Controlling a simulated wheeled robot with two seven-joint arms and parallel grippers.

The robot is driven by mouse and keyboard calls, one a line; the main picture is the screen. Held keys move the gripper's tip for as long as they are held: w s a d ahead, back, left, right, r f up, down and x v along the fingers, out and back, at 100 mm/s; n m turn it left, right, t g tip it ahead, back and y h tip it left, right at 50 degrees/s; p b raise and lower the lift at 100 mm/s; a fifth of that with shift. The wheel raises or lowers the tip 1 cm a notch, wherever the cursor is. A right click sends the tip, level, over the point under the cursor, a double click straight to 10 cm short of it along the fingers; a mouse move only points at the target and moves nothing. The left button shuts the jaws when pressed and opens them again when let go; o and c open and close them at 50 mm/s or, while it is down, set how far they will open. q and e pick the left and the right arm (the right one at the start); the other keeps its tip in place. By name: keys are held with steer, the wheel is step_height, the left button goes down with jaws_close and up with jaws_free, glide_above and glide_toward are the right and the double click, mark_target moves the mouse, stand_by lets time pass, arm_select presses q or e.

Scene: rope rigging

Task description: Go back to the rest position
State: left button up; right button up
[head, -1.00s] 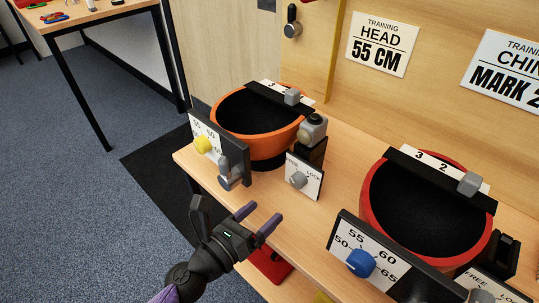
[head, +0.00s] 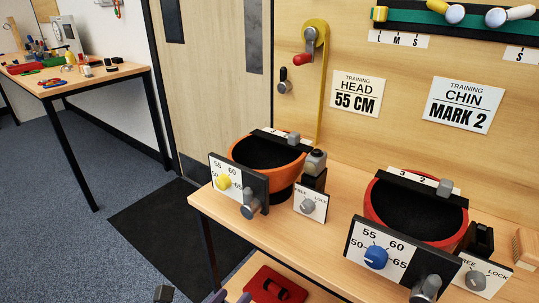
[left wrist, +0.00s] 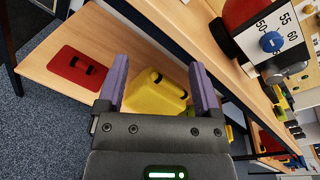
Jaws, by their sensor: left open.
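My right gripper is in neither view.
The bench (head: 225,208) carries an orange helmet shell (head: 289,182) and a red one (head: 374,210), each with dial plates. A red case (head: 276,287) lies on the lower shelf (left wrist: 40,65). Another table (head: 100,80) stands at left. Carpeted floor (head: 50,250) between is clear.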

arm_select(q)
steer(key=s+a+f+n+g+y+p, duration=0.1)
steer(key=s+a+f+n+g+y, duration=0.25)
steer(key=s+f+n, duration=0.4)
steer(key=s+a+f+n+g+y+p, duration=0.15)
steer(key=s+a+f+n+y, duration=0.3)
steer(key=f+n, duration=0.6)
steer(key=s+a+f+n+g, duration=0.2)
steer(key=s+n, duration=0.3)
steer(key=s, duration=0.4)
steer(key=s+a+f+n+g+y+p, duration=0.1)
steer(key=s+a+f+n+g, duration=0.1)
steer(key=s, duration=0.8)
steer(key=s+a+f+n+g+p, duration=0.1)
steer(key=s+a+f+n+g, duration=0.1)
steer(key=s+f+n+g, duration=0.2)
steer(key=s+n+g, duration=0.2)
steer(key=s+n, duration=0.2)
steer(key=s, duration=0.2)
steer(key=shift+f+y, duration=0.3)
steer(key=shift+f, duration=0.05)
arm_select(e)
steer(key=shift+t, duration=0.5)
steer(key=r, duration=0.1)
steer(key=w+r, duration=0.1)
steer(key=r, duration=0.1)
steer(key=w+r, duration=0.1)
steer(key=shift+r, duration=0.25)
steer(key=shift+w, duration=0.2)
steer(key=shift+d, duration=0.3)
